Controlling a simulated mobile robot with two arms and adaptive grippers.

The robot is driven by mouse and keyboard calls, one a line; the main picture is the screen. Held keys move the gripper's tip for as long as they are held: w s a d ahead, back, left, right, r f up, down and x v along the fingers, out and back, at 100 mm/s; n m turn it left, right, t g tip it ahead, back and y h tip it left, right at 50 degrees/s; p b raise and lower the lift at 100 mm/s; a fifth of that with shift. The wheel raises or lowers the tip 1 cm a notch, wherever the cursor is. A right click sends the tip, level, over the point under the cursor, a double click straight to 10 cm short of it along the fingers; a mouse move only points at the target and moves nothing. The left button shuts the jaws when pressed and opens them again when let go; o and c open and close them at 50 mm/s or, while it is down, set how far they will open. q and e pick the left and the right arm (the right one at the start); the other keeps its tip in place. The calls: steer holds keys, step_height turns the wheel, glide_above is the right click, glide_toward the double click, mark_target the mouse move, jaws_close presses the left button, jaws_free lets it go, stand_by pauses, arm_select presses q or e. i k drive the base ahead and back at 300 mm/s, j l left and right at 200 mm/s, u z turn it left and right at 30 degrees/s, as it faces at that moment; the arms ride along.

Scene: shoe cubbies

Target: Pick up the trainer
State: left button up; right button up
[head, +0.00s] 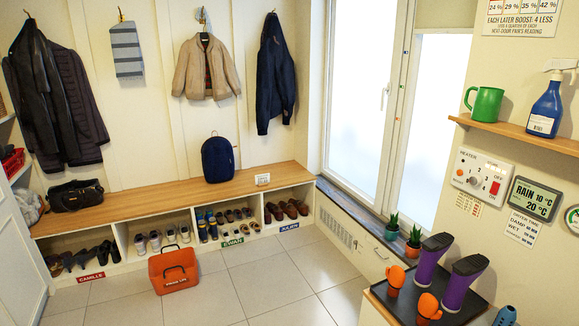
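Several pairs of shoes stand in the cubbies under the wooden bench (130,207). Pale grey shoes that look like trainers (155,240) are in the second cubby from the left, partly behind an orange container. Blue and yellow shoes (207,227) stand at the left of the third cubby. I cannot tell which shoe is the task's trainer. Neither of my grippers shows in the head view.
The orange container (174,271) stands on the tiled floor before the cubbies. A dark tray (378,290) at the lower right bears purple boots (465,280) and orange items (396,279). A blue backpack (218,160) and black bag (76,196) sit on the bench. The middle floor is clear.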

mark_target(223, 233)
steer(key=i, duration=1.05)
steer(key=i+u, duration=0.1)
steer(key=i, duration=0.95)
steer(key=i+l+u, duration=0.3)
steer(key=i, duration=0.2)
steer(key=i+j+u, duration=0.1)
steer(key=i, duration=0.3)
steer(key=i+l+u, duration=0.5)
steer(key=i, duration=0.15)
steer(key=i+l+u, duration=0.45)
steer(key=l, duration=0.3)
steer(key=i, duration=0.1)
